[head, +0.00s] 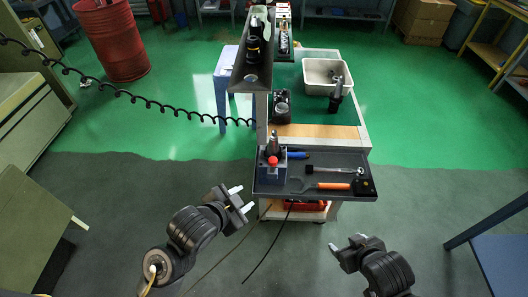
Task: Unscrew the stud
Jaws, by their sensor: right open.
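A small metal tool holder (273,146) stands upright in a blue fixture (268,174) at the left of the cart's dark front tray. Its narrow tip, which looks like the stud (273,135), points up; its thread is too small to make out. A red ball (273,160) sits at the fixture's front. My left gripper (243,198) is left of the tray's front corner, its pale fingertips apart and nothing between them. My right gripper (348,244) is open and empty in front of the tray's right side. Neither gripper touches the fixture.
On the tray (325,188) lie an orange-handled tool (330,186), a dark-headed tool (335,170) and a blue-handled tool (298,155). A grey upright post and shelf (262,105) rise behind the fixture. A white bin (318,75) stands further back. A black coiled cable (150,102) hangs at left.

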